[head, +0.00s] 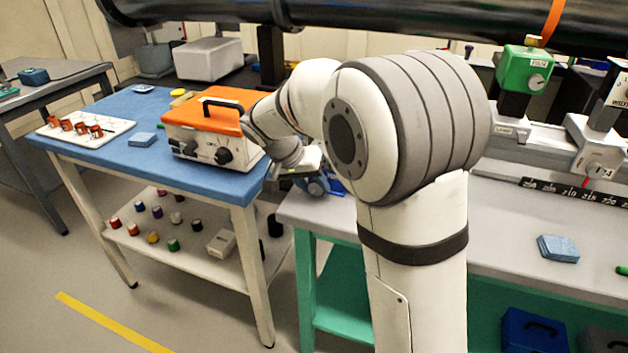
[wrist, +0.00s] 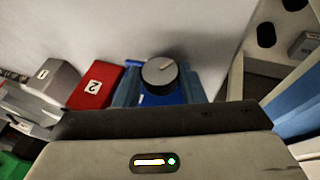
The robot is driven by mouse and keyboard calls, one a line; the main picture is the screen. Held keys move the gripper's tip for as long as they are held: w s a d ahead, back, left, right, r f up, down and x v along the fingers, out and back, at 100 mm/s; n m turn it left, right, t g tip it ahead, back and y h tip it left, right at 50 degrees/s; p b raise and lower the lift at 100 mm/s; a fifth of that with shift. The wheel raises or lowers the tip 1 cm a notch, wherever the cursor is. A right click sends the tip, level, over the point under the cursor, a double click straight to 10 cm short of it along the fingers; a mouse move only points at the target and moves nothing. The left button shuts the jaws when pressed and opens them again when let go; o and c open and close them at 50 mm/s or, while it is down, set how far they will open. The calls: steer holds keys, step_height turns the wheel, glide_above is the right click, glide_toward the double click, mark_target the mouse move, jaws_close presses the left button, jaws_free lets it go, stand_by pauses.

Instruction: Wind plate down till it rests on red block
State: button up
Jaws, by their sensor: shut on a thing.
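In the wrist view a round dark knob (wrist: 160,73) with a pale grey face and a pointer line sits on a blue part. My gripper (wrist: 160,86) is shut on this knob, one blue-grey finger at each side. The red block (wrist: 97,86), marked 2, lies just left of the knob, apart from my fingers. I cannot make out the plate for certain, nor any gap above the red block. In the head view my gripper (head: 303,163) is at the near bench's left end, over a blue device (head: 320,186). My arm hides much of that spot.
A grey block (wrist: 56,77) marked 1 stands left of the red one. In the head view an orange-topped case (head: 208,110) stands on the blue table beside my wrist. A dark pipe (head: 340,22) crosses above. Blue pads (head: 558,249) lie on the right bench.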

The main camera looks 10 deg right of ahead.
steer(key=shift+h, duration=0.4)
steer(key=o, duration=1)
steer(key=shift+w+p+v, duration=0.2)
steer(key=shift+p+v, duration=0.6)
steer(key=shift+v, duration=3.1)
